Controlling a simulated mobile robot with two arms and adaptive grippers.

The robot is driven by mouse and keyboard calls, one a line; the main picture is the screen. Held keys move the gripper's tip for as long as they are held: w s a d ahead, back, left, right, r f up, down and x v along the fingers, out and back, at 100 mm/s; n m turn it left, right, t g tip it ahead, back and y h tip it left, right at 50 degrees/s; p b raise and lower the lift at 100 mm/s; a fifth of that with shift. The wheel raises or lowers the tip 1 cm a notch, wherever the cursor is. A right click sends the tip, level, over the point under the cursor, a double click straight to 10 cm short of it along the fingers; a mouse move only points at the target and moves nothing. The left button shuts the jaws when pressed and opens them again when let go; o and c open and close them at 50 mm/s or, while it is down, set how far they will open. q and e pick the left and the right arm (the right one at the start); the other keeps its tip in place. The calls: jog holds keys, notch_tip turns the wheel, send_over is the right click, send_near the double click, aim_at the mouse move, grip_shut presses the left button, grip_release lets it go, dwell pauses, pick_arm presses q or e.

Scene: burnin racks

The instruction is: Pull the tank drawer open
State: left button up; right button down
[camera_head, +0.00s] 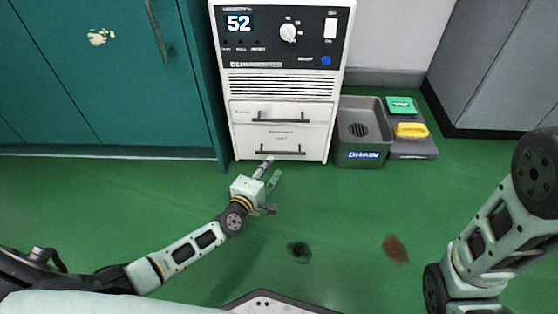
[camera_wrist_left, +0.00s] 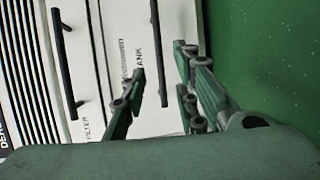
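The tank drawer (camera_head: 255,140) is the lower white drawer of the dehumidifier cabinet and looks flush with the front. Its black bar handle (camera_head: 290,153) runs across its face. In the left wrist view the picture is turned, and the tank handle (camera_wrist_left: 157,60) stands upright beside the word TANK. My left gripper (camera_head: 270,171) is low in front of the drawer's left part, with its fingers apart. In the wrist view the left gripper (camera_wrist_left: 160,80) has one finger on each side of the handle's line, with no contact visible. My right gripper is out of view.
The filter drawer (camera_head: 240,110) with its own handle (camera_head: 278,118) is just above. A grey drain basin (camera_head: 345,140) and a platform with a yellow item (camera_head: 411,130) stand right of the cabinet. Teal lockers (camera_head: 90,80) are at left. The green floor in front has dark stains (camera_head: 299,251).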

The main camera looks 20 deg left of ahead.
pick_arm(q)
jog(key=a+b+x, duration=0.1)
jog(key=b+x, duration=0.2)
jog(key=x, duration=0.4)
jog(key=shift+d, duration=0.5)
jog(key=shift+w, duration=0.15)
grip_shut()
